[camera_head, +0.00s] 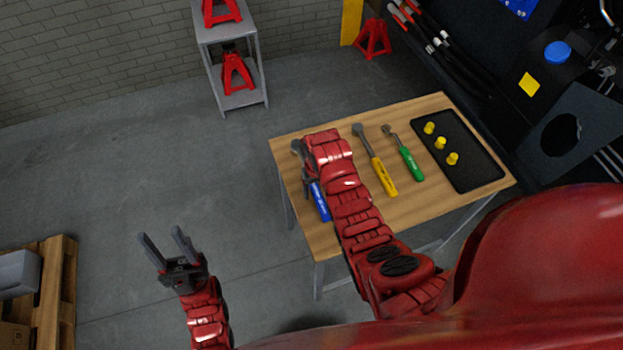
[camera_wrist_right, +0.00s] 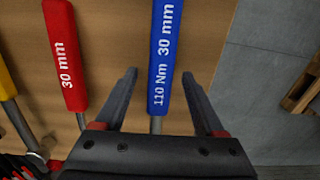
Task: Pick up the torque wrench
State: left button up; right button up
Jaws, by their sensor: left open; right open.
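The torque wrench has a blue handle (camera_wrist_right: 163,45) marked "110 Nm 30 mm". In the head view its blue handle (camera_head: 320,200) lies at the left side of the wooden table, partly hidden by my right arm. My right gripper (camera_wrist_right: 158,75) is open, with one finger on each side of the wrench in the wrist view. I cannot tell whether the fingers are level with it or above it. My left gripper (camera_head: 160,233) is open and empty over the floor, left of the table.
A red-handled tool (camera_wrist_right: 64,55) marked "30 mm" lies beside the blue one. A yellow-handled tool (camera_head: 384,177) and a green-handled tool (camera_head: 411,164) lie further right on the table (camera_head: 440,199). A black tray (camera_head: 475,172) holds yellow pieces. A pallet (camera_head: 62,270) is at left.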

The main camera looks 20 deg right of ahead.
grip_shut()
dwell(0.3)
dwell(1.1)
